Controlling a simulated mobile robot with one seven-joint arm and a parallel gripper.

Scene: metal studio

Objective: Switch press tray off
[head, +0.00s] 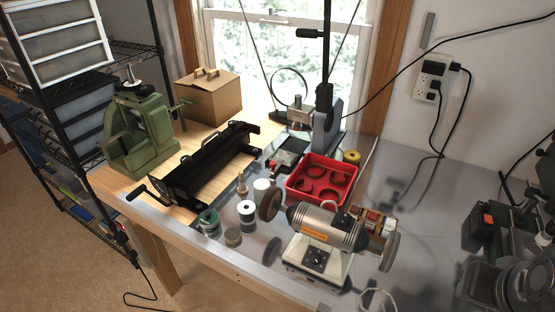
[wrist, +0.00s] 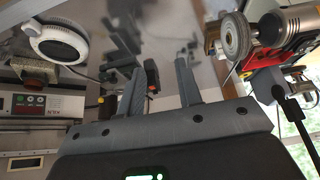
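My gripper (wrist: 160,78) shows in the wrist view with its two grey fingers apart and nothing between them. It is not visible in the head view. A green press (head: 143,130) stands at the left end of the bench. A red tray (head: 291,191) with several dark rings sits mid-bench behind the bench grinder (head: 325,228). The grinder has a dark dial (head: 317,257) on its white base and also shows at the upper right of the wrist view (wrist: 270,30). I cannot tell which thing is the press tray, or whether its switch is on.
A black roller (head: 205,163) with a crank lies on the wooden board. Small jars (head: 247,214) stand near the front edge. A wall outlet (head: 432,78) has plugged cords. A kiln controller (wrist: 35,104) and a white round device (wrist: 57,40) show at the wrist view's left.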

